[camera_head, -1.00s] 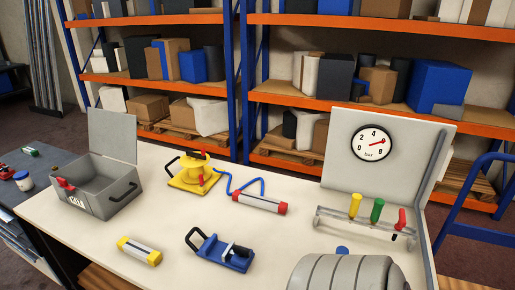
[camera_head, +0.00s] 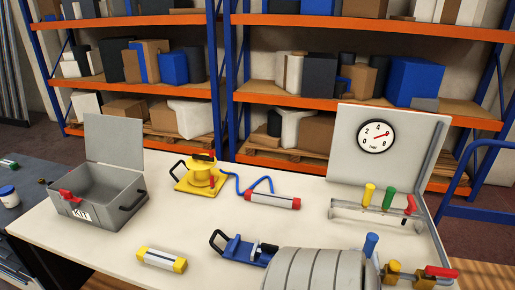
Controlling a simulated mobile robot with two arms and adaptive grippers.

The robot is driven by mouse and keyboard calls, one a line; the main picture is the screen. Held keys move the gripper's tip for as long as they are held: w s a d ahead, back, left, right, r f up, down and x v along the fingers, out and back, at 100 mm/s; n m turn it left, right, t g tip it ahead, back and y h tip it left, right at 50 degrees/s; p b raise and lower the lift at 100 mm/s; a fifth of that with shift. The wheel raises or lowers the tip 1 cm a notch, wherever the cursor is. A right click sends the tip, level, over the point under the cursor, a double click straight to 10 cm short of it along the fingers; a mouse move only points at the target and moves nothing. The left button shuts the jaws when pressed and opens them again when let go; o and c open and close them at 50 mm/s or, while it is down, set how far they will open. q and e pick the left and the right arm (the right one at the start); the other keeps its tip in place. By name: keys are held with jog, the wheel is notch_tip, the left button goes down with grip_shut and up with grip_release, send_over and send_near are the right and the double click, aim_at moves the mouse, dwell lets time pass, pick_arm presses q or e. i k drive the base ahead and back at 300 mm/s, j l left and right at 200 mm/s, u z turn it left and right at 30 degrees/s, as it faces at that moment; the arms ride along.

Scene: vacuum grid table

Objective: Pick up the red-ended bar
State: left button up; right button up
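The red-ended bar (camera_head: 272,200) lies on the white table, right of the yellow device. It is a pale bar with a red cap at each end, and a blue hose runs at its left end. A similar bar with yellow ends (camera_head: 161,259) lies near the table's front edge. Neither of my grippers shows in the head view. A large grey ribbed shape at the bottom covers part of the table; it does not touch the red-ended bar.
An open grey box (camera_head: 103,197) stands at the left. A yellow device (camera_head: 199,177) and a blue tool with a black handle (camera_head: 240,249) are near the bar. A gauge panel (camera_head: 388,150) and a rack of coloured handles (camera_head: 385,211) stand at the right. The table between them is clear.

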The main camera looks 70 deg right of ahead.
aim_at(249, 195)
jog(key=z, duration=1.5)
